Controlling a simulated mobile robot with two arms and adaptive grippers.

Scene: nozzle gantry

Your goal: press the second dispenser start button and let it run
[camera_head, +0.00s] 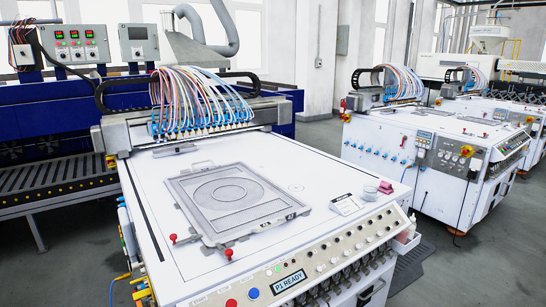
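The near machine's sloped front panel (318,258) carries a blue round button (253,293) and a red round button (231,303). A small display (289,282) right of them reads "P1 READY". Small knobs and lamps run along the panel to the right. I cannot tell which button is the second dispenser start button. The nozzle gantry (200,118), with many coloured hoses, stands at the back of this machine's white top. Neither of my grippers is in view.
A grey frame with a ring (232,194) lies on the white machine top (300,187), with red knobs at its near left. A pink block (385,187) and a label card (347,204) lie to its right. Similar machines (430,140) stand at right, across grey floor.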

